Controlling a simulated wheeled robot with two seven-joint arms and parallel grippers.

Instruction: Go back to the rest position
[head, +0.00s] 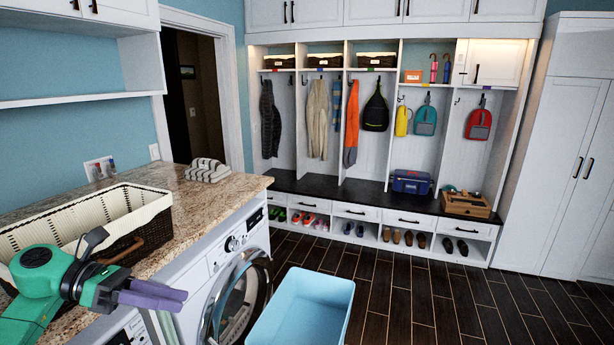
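My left gripper (153,295) shows at the lower left, its arm coming in from the left. Its two grey-purple fingers lie together, pointing right, with nothing visible between them. It is in front of the long wicker basket with a cream liner (128,205), near the front of the granite counter. I cannot tell whether it touches the counter. My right gripper is not in view.
The granite counter (228,187) carries folded striped towels (207,170). Below it, a washer's round door (265,270) stands open. A light blue bin (300,310) is at the bottom middle. A cubby bench (370,196) lines the back. The dark floor (440,305) is clear on the right.

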